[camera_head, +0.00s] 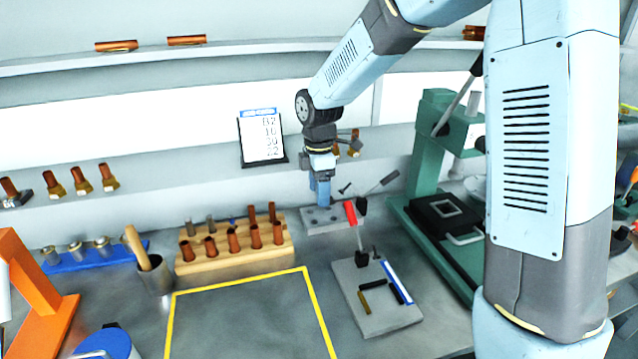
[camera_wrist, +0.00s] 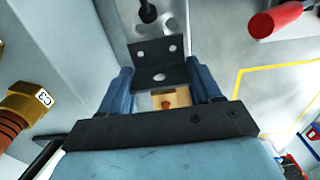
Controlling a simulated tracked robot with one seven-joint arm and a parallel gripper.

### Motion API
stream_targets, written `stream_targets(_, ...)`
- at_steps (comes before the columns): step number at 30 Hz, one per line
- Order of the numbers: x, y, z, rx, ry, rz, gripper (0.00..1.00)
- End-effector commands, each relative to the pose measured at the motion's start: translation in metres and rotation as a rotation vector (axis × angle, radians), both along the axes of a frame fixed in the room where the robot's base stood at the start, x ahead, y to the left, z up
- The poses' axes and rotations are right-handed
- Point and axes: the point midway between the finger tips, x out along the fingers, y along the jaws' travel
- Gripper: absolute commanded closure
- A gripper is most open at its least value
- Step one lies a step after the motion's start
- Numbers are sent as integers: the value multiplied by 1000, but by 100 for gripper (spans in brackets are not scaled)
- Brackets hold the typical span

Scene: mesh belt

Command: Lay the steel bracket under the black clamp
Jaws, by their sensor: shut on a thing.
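My gripper (camera_head: 320,190) is shut on the steel bracket, low over a grey plate with holes (camera_head: 317,222) at the back of the bench. In the wrist view the bracket (camera_wrist: 160,70) is a dark, bent piece with holes, between my two blue fingers (camera_wrist: 160,92). The bracket cannot be made out in the head view. The black clamp (camera_head: 362,205), with a dark lever, stands just right of my gripper. A black tip (camera_wrist: 147,11), probably the clamp's, shows just beyond the bracket in the wrist view. I cannot tell whether the bracket touches the plate.
A red handle (camera_head: 350,212) stands close right of my gripper, above a grey block (camera_head: 378,318) with small parts. A wooden rack (camera_head: 235,261) of copper pieces is left. A green press (camera_head: 425,165) stands right. The yellow-outlined area (camera_head: 250,325) is clear.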

Motion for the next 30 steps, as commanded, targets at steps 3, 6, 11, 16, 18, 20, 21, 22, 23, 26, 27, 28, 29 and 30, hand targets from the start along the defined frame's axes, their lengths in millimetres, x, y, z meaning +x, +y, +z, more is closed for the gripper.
stream_targets(3,0,0,-7,1,0,0,71)
stream_targets(6,0,0,-13,0,1,0,71)
stream_targets(11,0,0,-22,0,0,0,71)
stream_targets(16,0,0,-31,0,1,0,71)
stream_targets(18,0,0,-35,0,1,0,71)
stream_targets(20,0,-1,-37,0,0,-1,71)
stream_targets(21,1,-4,-37,0,-1,-2,71)
stream_targets(22,2,-6,-37,0,-1,-3,71)
stream_targets(23,3,-8,-37,0,-1,-2,71)
stream_targets(26,4,-13,-37,0,-1,-1,71)
stream_targets(27,5,-15,-38,0,-1,-1,71)
stream_targets(28,5,-16,-38,0,-1,-1,71)
stream_targets(29,6,-18,-38,0,-1,-2,71)
stream_targets(30,6,-20,-38,0,-1,-2,71)
